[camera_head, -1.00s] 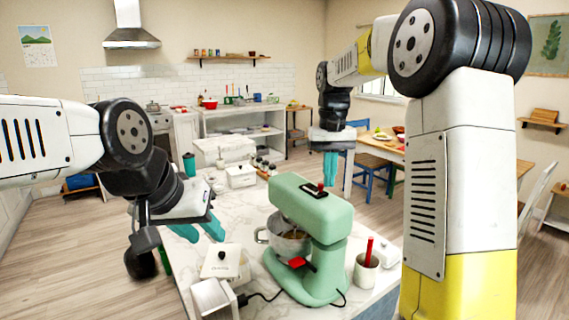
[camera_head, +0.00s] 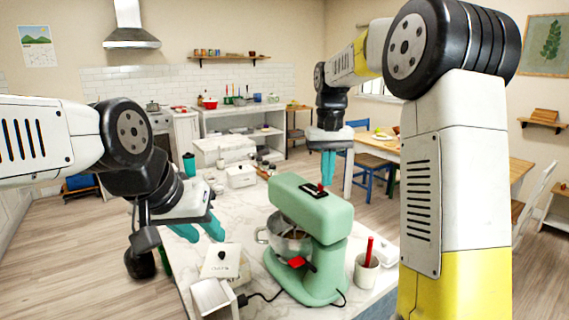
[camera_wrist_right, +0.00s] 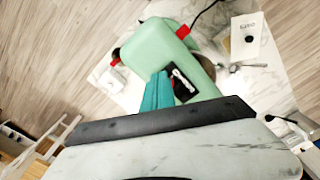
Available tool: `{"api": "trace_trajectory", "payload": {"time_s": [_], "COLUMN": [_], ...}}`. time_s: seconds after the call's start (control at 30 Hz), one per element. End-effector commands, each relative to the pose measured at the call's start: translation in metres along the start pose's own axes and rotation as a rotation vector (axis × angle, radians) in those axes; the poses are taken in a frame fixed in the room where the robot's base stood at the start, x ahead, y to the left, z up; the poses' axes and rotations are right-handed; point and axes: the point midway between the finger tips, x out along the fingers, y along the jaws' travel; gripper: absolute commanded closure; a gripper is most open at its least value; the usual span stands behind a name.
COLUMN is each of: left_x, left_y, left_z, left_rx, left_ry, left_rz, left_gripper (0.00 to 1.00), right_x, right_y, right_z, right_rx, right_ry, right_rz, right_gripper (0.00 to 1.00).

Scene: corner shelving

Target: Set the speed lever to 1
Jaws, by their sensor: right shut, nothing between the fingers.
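The mint-green stand mixer (camera_head: 325,232) stands on the marble counter. A black slotted plate (camera_head: 313,190) with a small red knob (camera_head: 321,187) is on top of its head. A second red lever (camera_head: 297,262) is on its side; no label tells which is the speed lever. My right gripper (camera_head: 328,180) is shut and empty, its teal fingertips down by the red knob; contact is unclear. In the right wrist view the shut fingers (camera_wrist_right: 157,92) are beside the black plate (camera_wrist_right: 183,84) and partly hide the knob. My left gripper (camera_head: 199,232) is open and empty, left of the mixer.
A steel bowl (camera_head: 285,240) sits under the mixer head. A white cup (camera_head: 366,272) with a red-handled utensil is to the right. Small containers stand on the far counter.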

Motion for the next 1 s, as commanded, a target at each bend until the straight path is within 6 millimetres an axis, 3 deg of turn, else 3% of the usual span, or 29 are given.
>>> {"api": "trace_trajectory", "payload": {"time_s": [1.0], "left_x": [0.0], "left_y": [0.0], "left_z": [0.0], "left_rx": [0.0], "left_ry": [0.0], "left_rz": [0.0], "left_gripper": [0.64], "right_x": [0.0], "right_y": [-0.008], "right_z": [-0.013], "right_rx": [0.0], "right_ry": [0.0], "right_rz": [0.0], "right_gripper": [1.0]}}
